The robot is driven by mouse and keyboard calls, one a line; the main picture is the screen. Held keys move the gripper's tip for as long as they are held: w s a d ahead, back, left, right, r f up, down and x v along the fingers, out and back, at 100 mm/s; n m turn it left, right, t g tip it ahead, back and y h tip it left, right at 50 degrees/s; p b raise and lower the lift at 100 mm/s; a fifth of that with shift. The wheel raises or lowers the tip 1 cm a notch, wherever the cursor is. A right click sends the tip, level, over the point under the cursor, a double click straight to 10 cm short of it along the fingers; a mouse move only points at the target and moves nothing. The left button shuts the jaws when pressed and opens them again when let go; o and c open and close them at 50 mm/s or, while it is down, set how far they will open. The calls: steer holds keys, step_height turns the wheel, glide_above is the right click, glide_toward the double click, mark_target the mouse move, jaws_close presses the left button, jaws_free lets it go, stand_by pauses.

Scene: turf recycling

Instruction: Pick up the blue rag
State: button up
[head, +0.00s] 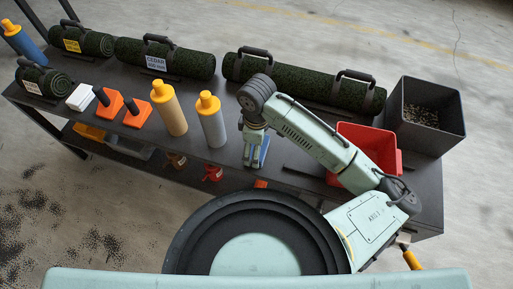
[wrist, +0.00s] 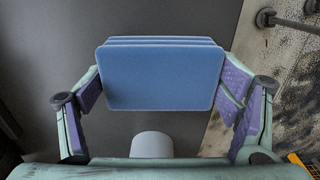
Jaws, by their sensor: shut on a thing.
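The blue rag (wrist: 160,75) is a folded, layered block with rounded corners, seen large in the wrist view. My gripper (wrist: 163,92) has its purple-padded fingers at the left and right sides of the rag and is shut on it. In the head view my gripper (head: 255,152) points down at the front part of the dark bench, right of the grey bottle. Only a little blue of the rag (head: 263,152) shows there between the fingers. I cannot tell whether the rag touches the bench top.
The dark bench (head: 225,163) holds a grey bottle (head: 212,122), a tan bottle (head: 169,110) and orange scrapers (head: 138,112) to the left. Green turf rolls (head: 305,82) lie along the back. A red bin (head: 384,140) and a black bin (head: 428,140) stand at the right.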

steer(key=shift+r, duration=0.4)
steer(key=shift+s+a+r+b, duration=0.15)
steer(key=shift+r+b, duration=0.25)
steer(key=shift+r, duration=0.25)
steer(key=shift+s+a+r+b, duration=0.15)
steer(key=shift+r+b, duration=0.2)
steer(key=shift+r, duration=0.25)
steer(key=s+a+r+p, duration=0.1)
steer(key=s+a+p, duration=0.3)
steer(key=s+a, duration=0.4)
steer(key=s, duration=0.4)
steer(key=shift+s+a+r, duration=0.25)
steer(key=shift+r, duration=0.1)
